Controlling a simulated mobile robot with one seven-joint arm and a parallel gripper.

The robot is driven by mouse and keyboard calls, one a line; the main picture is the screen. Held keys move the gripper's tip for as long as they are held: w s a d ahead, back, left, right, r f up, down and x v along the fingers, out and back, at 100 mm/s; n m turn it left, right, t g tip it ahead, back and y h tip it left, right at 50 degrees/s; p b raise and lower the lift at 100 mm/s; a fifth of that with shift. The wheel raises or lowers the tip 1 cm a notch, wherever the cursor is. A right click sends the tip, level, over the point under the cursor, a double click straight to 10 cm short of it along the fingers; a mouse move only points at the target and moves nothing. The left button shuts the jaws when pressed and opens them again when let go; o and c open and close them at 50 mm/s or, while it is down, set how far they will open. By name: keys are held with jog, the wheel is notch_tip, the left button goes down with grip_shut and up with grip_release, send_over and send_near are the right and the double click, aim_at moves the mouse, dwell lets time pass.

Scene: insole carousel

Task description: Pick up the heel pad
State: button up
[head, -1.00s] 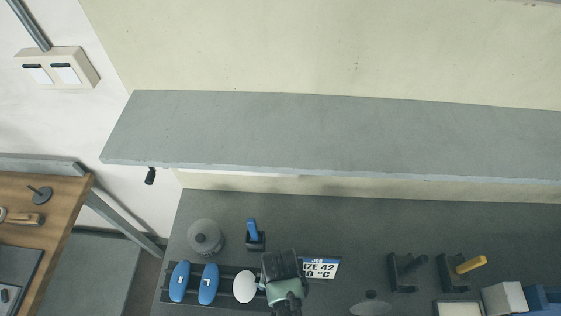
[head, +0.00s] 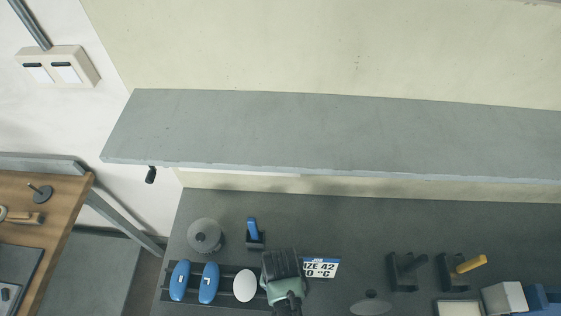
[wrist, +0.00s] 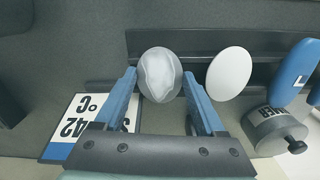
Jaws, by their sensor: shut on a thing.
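The heel pad (wrist: 160,80) is a round grey pad with a glossy whitish patch, seen in the wrist view between my two blue fingers. My gripper (wrist: 159,73) is shut on it, one finger at each side. The pad is at the dark rack (wrist: 215,42); I cannot tell whether it is clear of it. In the head view my gripper (head: 281,264) is at the rack's right end and hides the pad. A plain white oval pad (head: 245,286) stands beside it in the rack; it also shows in the wrist view (wrist: 229,73).
Two blue insoles (head: 180,281) (head: 208,283) stand further left in the rack. A grey weight (head: 205,236) and a blue-handled tool (head: 253,231) are behind it. A "SIZE 42" label (head: 322,268) lies right of my gripper. Dark holders (head: 404,270) stand further right.

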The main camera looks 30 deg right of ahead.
notch_tip(320, 180, up, 9)
jog(key=b, duration=0.1)
jog(key=w+a+f+n+b, duration=0.1)
jog(key=w+a+n+b, duration=0.5)
jog(key=w+a+n, duration=0.2)
jog(key=shift+w+a, duration=0.3)
jog(key=shift+a, duration=0.5)
jog(key=shift+f, duration=0.15)
